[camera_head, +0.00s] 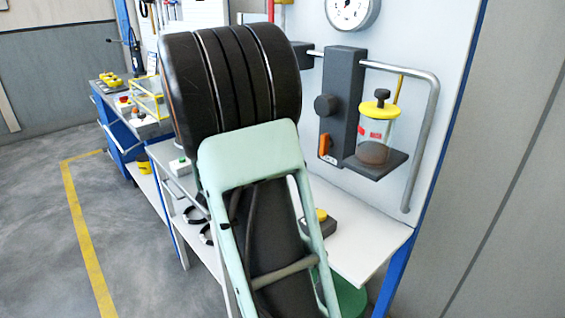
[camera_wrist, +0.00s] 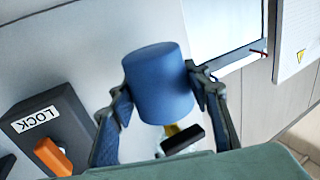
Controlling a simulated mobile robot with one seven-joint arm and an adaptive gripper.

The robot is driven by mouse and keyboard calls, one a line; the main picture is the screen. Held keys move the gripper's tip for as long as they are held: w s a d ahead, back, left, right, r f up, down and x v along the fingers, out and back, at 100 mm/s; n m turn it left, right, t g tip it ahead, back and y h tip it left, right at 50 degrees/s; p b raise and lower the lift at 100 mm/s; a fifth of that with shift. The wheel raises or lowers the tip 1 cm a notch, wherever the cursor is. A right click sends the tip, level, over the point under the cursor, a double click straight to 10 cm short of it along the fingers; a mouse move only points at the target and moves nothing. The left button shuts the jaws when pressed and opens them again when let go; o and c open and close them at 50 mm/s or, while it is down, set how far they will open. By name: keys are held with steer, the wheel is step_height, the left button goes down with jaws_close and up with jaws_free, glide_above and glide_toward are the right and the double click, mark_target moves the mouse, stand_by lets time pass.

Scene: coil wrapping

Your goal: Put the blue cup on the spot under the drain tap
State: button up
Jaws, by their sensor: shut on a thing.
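The blue cup (camera_wrist: 157,84) is between the two fingers of my gripper (camera_wrist: 160,78) in the wrist view. The fingers press on its left and right sides, and it looks slightly tilted in that picture. A yellow and black part (camera_wrist: 182,138) shows just below the cup, partly covered by it; I cannot tell whether it is the drain tap. In the head view my own arm hides the gripper and the cup. The spot under the tap cannot be made out in either view.
A dark block with an orange handle (camera_head: 325,145) is on the wall panel; its LOCK label (camera_wrist: 37,120) shows in the wrist view. A yellow-lidded jar (camera_head: 375,133) stands on a dark shelf (camera_head: 392,166) beside a bent pipe (camera_head: 428,115). The white bench (camera_head: 372,245) is partly clear.

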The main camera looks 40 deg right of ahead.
step_height(320, 180, down, 3)
steer(key=shift+d+f, duration=0.1)
step_height(320, 180, down, 4)
steer(key=shift+r+b, duration=0.25)
steer(key=shift+b, duration=0.1)
steer(key=shift+d+f, duration=0.2)
steer(key=shift+f, duration=0.2)
steer(key=o, duration=0.9)
steer(key=shift+o, duration=0.2)
steer(key=shift+r, duration=0.1)
